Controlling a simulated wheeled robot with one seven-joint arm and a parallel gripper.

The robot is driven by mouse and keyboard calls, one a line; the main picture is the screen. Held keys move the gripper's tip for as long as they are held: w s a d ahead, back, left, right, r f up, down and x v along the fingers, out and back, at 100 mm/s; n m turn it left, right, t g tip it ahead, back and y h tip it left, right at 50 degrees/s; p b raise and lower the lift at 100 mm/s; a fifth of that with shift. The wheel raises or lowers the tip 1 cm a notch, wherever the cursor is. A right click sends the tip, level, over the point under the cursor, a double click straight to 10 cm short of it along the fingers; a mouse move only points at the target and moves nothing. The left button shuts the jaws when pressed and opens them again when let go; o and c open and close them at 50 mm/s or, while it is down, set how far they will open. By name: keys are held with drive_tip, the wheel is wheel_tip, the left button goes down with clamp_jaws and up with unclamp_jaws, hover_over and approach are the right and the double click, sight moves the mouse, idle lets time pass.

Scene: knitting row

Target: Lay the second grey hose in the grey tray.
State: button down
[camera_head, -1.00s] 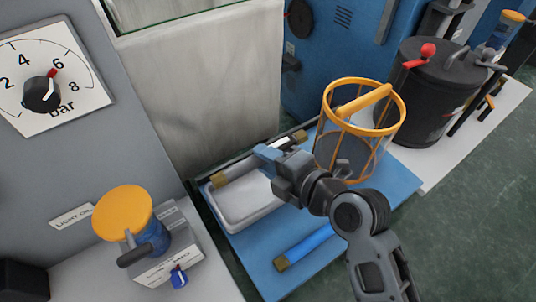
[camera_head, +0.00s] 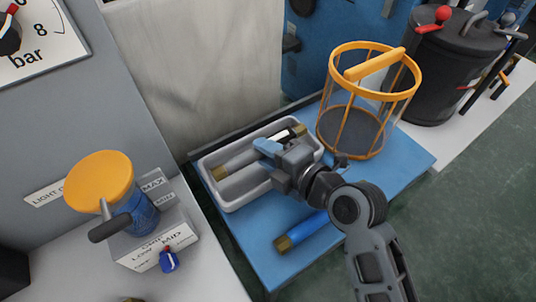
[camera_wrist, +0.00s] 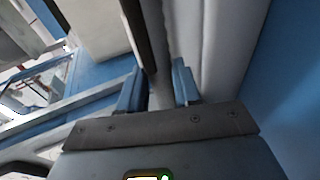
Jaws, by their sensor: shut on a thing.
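The grey tray (camera_head: 236,201) lies on the blue board, near its left end. A grey hose with brass-coloured ends (camera_head: 240,160) lies lengthwise within the tray's outline. My gripper (camera_head: 268,148) is over the tray, its blue fingers shut on the hose near its middle. In the wrist view a pale grey length of the hose (camera_wrist: 160,92) shows between the two fingers, close to the tray's wall. My gripper hides part of the hose and the tray's right part. I cannot make out a separate other grey hose, nor whether the held one touches the tray floor.
A blue hose with a brass end (camera_head: 305,232) lies on the blue board (camera_head: 262,250) in front of the tray. An orange-rimmed basket (camera_head: 365,105) stands at the right, close to my arm. A black pot (camera_head: 440,75) stands behind it. An orange-topped blue cup (camera_head: 105,185) is at the left.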

drive_tip(key=shift+s+f, duration=0.15)
drive_tip(key=shift+f, duration=0.65)
drive_tip(key=c, duration=1)
unclamp_jaws()
drive_tip(key=shift+d+f, duration=0.1)
drive_tip(key=shift+f, duration=0.05)
drive_tip(key=shift+c, duration=0.2)
drive_tip(key=shift+r+p, duration=0.4)
drive_tip(key=shift+r, duration=0.4)
drive_tip(key=o, duration=0.4)
drive_tip(key=shift+r+p, duration=0.35)
drive_tip(key=shift+r, duration=0.35)
wheel_tip(320, 180, up, 7)
drive_tip(key=p, duration=0.3)
drive_tip(key=shift+p, duration=0.4)
drive_tip(key=shift+f, duration=0.1)
